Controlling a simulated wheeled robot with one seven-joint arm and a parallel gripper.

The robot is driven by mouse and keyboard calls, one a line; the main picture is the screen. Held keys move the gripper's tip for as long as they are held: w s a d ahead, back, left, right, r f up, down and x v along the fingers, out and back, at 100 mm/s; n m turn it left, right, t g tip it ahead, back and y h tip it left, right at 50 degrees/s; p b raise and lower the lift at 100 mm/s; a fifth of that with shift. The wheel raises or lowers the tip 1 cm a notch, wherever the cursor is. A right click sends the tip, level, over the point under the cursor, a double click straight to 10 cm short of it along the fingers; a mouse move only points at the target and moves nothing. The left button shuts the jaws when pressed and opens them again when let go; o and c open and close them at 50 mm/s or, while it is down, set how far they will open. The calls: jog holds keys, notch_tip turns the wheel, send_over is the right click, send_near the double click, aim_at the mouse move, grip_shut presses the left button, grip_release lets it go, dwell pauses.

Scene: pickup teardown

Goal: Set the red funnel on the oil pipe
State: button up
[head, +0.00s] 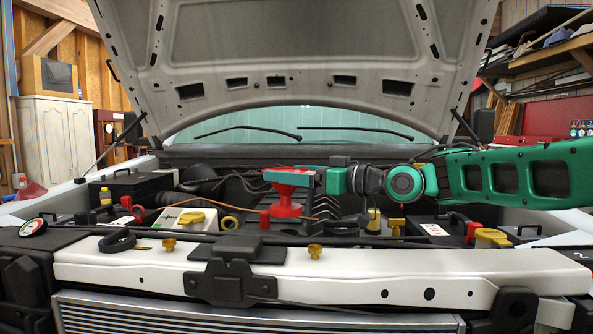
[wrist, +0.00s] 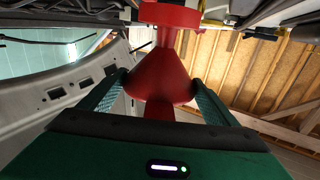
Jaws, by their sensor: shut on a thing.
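A white front crossbeam (head: 400,275) with gold knobs (head: 315,251) runs across the near side. A battery (head: 430,229) is right. The raised hood (head: 300,35) hangs overhead.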

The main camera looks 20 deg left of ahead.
aim_at(290, 195)
jog(key=shift+f, duration=2.25)
jog(key=shift+s+d, duration=0.15)
jog(key=shift+f, duration=0.9)
jog(key=o, duration=1)
jog(key=shift+r, duration=0.5)
notch_tip(290, 195, up, 3)
jog(key=shift+f, duration=0.1)
jog(key=s+a+r, duration=0.5)
jog(key=s+r, duration=0.2)
jog(key=s, duration=0.3)
jog(key=shift+a, duration=0.25)
